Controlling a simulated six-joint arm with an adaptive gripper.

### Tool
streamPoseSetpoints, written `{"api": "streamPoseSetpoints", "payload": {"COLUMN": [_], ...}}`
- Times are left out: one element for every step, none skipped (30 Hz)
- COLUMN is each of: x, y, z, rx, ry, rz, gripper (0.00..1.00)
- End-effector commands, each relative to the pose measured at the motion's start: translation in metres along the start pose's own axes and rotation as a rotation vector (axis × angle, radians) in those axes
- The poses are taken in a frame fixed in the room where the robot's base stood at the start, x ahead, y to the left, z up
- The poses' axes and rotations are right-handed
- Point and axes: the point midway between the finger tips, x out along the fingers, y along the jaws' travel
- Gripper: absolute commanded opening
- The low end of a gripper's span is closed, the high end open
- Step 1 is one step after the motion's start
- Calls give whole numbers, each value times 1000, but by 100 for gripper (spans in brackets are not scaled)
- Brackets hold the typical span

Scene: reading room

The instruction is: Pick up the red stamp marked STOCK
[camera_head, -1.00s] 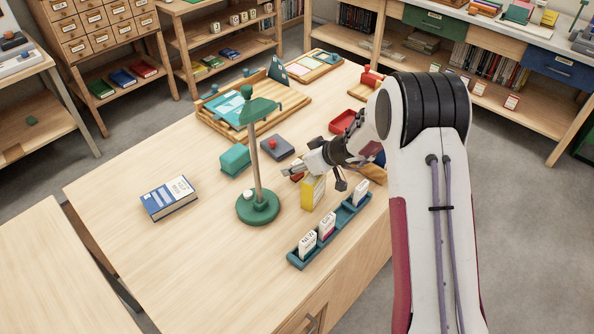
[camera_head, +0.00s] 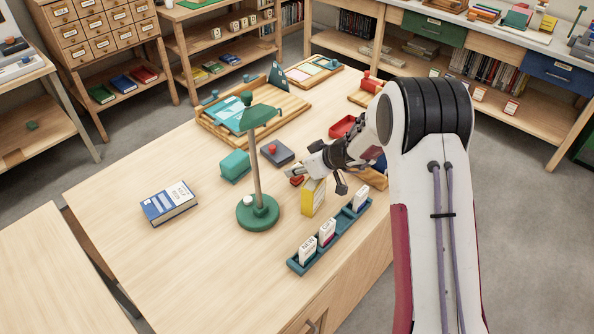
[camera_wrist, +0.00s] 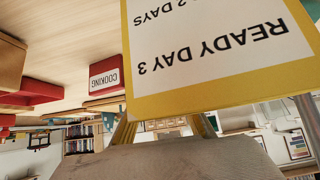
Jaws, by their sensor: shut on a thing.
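The yellow box (camera_head: 313,200) stands upright close beside the gripper. In the wrist view, the yellow box (camera_wrist: 215,95) fills the upper right, its READY DAY 3 label upside down. No held stamp can be made out there.
The green lamp (camera_head: 258,212) stands left of the gripper. The teal card rack (camera_head: 335,238) is in front. A red tray (camera_head: 343,126) sits behind. A red COOKING item (camera_wrist: 106,76) shows nearby.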

Motion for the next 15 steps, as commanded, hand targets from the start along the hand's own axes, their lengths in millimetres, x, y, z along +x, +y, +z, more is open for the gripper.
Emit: {"api": "streamPoseSetpoints", "payload": {"x": [-3,-5,-7,-10,-12,-16,-18,-21,-25,-28,-30,-34,-37,-40,-44], "y": [0,0,0,0,0,0,0,0,0,0,1,0,1,1,1], "z": [-4,-5,-8,-10,-13,-16,-19,-21,-25,-28,-31,-35,-38,-41,-44], "rx": [0,-1,-2,-1,-2,-2,-2,-2,-2,-2,-2,-2,-2,-2,-1], "ry": [2,2,2,2,2,2,3,2,3,3,3,2,3,3,3], "rz": [1,1,1,1,2,2,2,1,2,2,2,2,2,2,2], "gripper": [1,1,1,1,1,1,1,1,1,1,1,1,1,1,1]}}
